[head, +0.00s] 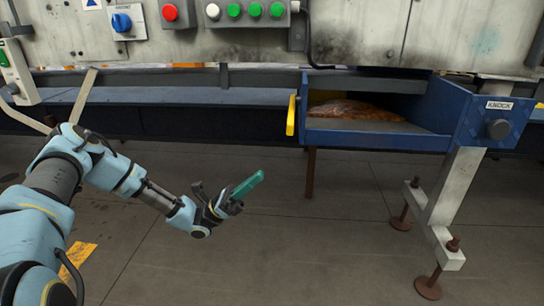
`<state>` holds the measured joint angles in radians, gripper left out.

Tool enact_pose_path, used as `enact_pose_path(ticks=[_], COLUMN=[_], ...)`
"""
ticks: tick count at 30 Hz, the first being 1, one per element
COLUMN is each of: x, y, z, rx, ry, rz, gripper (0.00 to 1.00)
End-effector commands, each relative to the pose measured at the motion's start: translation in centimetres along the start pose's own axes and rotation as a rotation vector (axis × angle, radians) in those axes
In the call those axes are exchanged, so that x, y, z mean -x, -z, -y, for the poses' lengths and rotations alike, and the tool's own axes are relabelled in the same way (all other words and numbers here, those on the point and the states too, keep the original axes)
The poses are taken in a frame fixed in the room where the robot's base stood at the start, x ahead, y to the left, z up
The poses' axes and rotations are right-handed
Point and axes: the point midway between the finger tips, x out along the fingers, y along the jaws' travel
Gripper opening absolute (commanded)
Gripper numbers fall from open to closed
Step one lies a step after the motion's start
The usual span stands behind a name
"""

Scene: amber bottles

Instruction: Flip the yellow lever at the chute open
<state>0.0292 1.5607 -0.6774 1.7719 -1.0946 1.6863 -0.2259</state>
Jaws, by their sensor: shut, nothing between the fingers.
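The yellow lever (291,115) hangs upright at the left side of the blue chute (377,140). An orange-brown heap or bag (357,110) lies inside the chute's opening. My gripper (256,178), with teal fingers, is shut and empty. It is in front of the machine, lower and to the left of the lever, and apart from it. The fingers point up and to the right. How the lever is fixed to the chute is too small to tell.
A box labelled KNOCK (497,122) with a dark knob is at the chute's right, above a pale support leg (452,190). A panel with several buttons (244,11) is above. A blue ledge (190,96) runs left of the chute. The floor (290,250) below is clear.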

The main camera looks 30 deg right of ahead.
Motion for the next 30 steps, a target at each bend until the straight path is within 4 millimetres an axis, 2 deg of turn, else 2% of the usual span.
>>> enact_pose_path(ticks=[5,16,22,30], x=[-2.5,-9.9,-11.6,-12.4], y=[0.1,0.0,-2.1,-2.8], z=[0.1,0.1,0.1,0.1], rx=[0.002,0.0,-0.001,0.0], ry=[0.004,0.005,0.003,0.001], rz=[-0.001,-0.002,-0.002,-0.001], gripper=[0.0,0.0,0.0,0.0])
